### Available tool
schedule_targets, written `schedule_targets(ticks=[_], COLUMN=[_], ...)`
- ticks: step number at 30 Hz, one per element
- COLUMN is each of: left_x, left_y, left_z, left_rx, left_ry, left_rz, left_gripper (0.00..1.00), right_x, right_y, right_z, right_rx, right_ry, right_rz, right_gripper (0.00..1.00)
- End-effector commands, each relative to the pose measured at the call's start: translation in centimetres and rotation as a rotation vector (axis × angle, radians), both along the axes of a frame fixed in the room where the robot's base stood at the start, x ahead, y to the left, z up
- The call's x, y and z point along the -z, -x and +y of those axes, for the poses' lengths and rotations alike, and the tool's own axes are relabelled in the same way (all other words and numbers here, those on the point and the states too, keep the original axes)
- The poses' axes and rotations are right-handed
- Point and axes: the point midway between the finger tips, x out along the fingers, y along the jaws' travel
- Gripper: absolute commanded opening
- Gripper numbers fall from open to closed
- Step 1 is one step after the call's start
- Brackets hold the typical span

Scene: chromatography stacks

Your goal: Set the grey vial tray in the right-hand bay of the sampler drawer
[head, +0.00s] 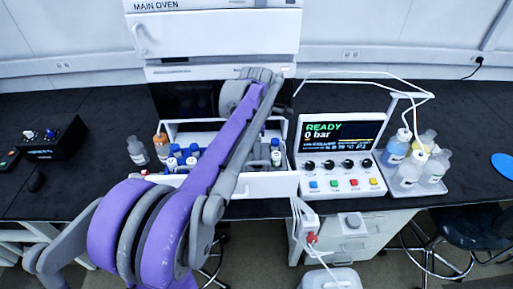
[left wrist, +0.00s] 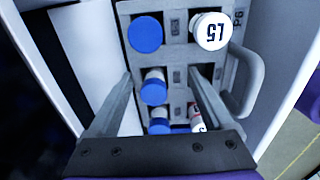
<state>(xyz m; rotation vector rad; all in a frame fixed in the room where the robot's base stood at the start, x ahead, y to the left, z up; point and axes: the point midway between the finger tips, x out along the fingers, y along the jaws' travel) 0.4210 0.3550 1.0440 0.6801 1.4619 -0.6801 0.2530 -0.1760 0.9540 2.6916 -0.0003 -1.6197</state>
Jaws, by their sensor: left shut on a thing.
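The grey vial tray (left wrist: 177,60) fills the middle of the left wrist view. It holds vials with blue caps (left wrist: 146,35) and a white-capped vial marked L5 (left wrist: 211,31). My left gripper (left wrist: 166,80) is shut on the tray, one finger on each side of the picture's middle. In the head view my purple arm crosses the white sampler drawer (head: 268,186) and hides the gripper and the drawer's middle. Vials with blue caps (head: 175,150) show left of the arm, and more vials (head: 275,157) show right of it. I cannot tell whether the tray touches the drawer floor.
A control panel (head: 340,150) reading READY, 0 bar stands right of the drawer. Several bottles (head: 408,170) stand in a holder farther right. The main oven (head: 215,33) is behind. The bench at far left holds a black box (head: 52,140).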

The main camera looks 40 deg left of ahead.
Motion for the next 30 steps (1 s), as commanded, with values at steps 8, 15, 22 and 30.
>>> schedule_targets(ticks=[8,15,22,30], left_x=[0.2,0.5,0.4,-3.1], left_y=[0.0,0.0,0.0,0.0], left_z=[0.0,0.0,0.0,0.0], left_rx=[0.0,0.0,0.0,0.0], left_ry=[0.0,0.0,0.0,0.0], left_rz=[0.0,0.0,0.0,0.0], left_gripper=[0.05,1.0,1.0,1.0], right_x=[0.0,0.2,0.1,-0.4], right_y=[0.0,0.1,0.0,-0.2], right_z=[0.0,0.0,0.0,0.0], right_rx=[0.0,0.0,0.0,0.0], right_ry=[0.0,0.0,0.0,0.0], right_rz=[0.0,0.002,0.001,-0.003], right_gripper=[0.45,0.45,0.45,0.45])
